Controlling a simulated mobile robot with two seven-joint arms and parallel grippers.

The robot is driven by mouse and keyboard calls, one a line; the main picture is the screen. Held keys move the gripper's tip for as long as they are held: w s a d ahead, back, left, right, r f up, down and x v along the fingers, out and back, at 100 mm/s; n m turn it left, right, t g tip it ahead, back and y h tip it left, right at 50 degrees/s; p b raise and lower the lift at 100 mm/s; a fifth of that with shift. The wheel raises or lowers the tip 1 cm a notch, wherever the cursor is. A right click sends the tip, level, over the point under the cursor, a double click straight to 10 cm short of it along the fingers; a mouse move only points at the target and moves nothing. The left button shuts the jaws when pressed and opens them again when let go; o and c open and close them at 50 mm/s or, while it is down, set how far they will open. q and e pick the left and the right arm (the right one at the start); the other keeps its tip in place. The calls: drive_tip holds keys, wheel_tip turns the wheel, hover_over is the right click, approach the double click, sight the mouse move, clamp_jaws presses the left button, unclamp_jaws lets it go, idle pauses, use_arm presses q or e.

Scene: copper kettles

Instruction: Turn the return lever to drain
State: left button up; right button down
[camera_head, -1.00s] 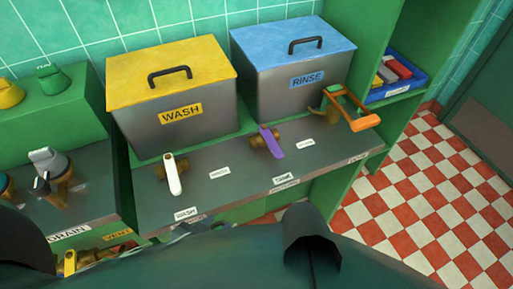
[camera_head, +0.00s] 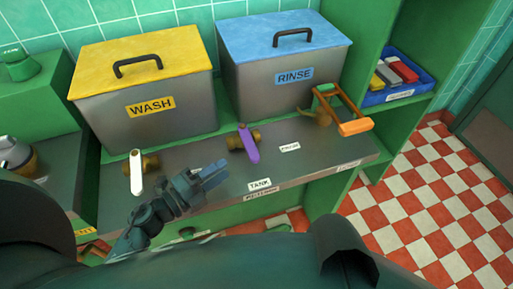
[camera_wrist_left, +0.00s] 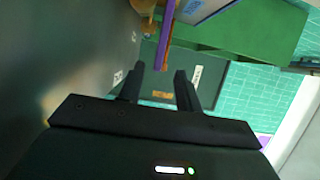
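A purple lever (camera_head: 250,150) on a brass valve stands in the middle of the grey counter (camera_head: 290,180), its handle pointing toward me. A "TANK" label (camera_head: 260,185) lies in front of it, and a smaller label (camera_head: 290,147) lies to its right. Which lever is the return lever I cannot tell from the labels. My left gripper (camera_head: 214,173) is over the counter, left and in front of the purple lever, apart from it. In the left wrist view its fingers (camera_wrist_left: 158,88) are open and empty, with the purple lever (camera_wrist_left: 166,38) ahead of them. My right gripper is not in view.
A white lever (camera_head: 136,172) stands to the left and an orange lever frame (camera_head: 345,112) to the right. The yellow-lidded WASH tank (camera_head: 150,102) and blue-lidded RINSE tank (camera_head: 285,80) stand behind. A blue bin (camera_head: 400,95) sits on the right shelf.

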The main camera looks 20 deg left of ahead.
sight(248, 142)
use_arm(q)
drive_tip(key=p+x, duration=0.1)
drive_tip(key=x, duration=1.1)
drive_tip(key=shift+w+d, duration=0.15)
drive_tip(key=shift+w, duration=0.1)
clamp_jaws()
